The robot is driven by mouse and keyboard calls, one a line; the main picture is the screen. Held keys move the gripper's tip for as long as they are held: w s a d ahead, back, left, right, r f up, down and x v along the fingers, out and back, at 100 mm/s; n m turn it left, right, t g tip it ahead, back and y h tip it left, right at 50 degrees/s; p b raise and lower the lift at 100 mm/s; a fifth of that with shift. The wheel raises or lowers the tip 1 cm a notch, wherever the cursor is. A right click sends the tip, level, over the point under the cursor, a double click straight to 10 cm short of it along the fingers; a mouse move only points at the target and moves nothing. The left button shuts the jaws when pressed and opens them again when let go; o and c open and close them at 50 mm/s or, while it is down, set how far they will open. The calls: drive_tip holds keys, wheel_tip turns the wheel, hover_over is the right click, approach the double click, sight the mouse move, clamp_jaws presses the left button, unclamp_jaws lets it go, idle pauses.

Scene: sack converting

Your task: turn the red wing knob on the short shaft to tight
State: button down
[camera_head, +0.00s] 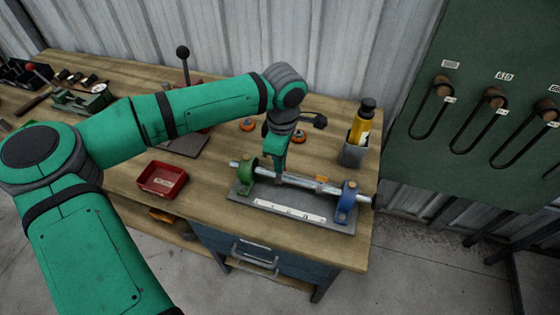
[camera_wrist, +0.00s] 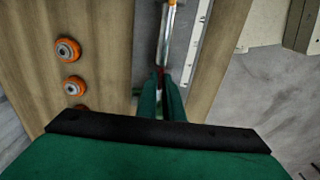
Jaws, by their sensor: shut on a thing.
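A metal shaft (camera_head: 300,181) runs between a green stand (camera_head: 247,166) and a blue stand (camera_head: 346,202) on a grey base plate (camera_head: 240,193). My gripper (camera_head: 278,178) points down at the shaft, just right of the green stand. In the wrist view my gripper (camera_wrist: 160,78) has its fingers close together at the shaft (camera_wrist: 168,35). A small bit of the red wing knob (camera_wrist: 158,70) shows between the fingertips. The fingers are shut on it and hide most of it. In the head view the knob is hidden, and its wing angle cannot be told.
A red bin (camera_head: 162,181) sits left of the base plate. Orange round parts (camera_head: 299,137) lie behind the shaft. A grey holder (camera_head: 354,152) with a yellow bottle (camera_head: 362,122) stands at the back right.

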idle(0.4)
drive_tip(key=c, duration=1.9)
unclamp_jaws()
wheel_tip(320, 180, up, 11)
drive_tip(key=shift+s, duration=0.3)
drive_tip(key=shift+d+f, duration=0.1)
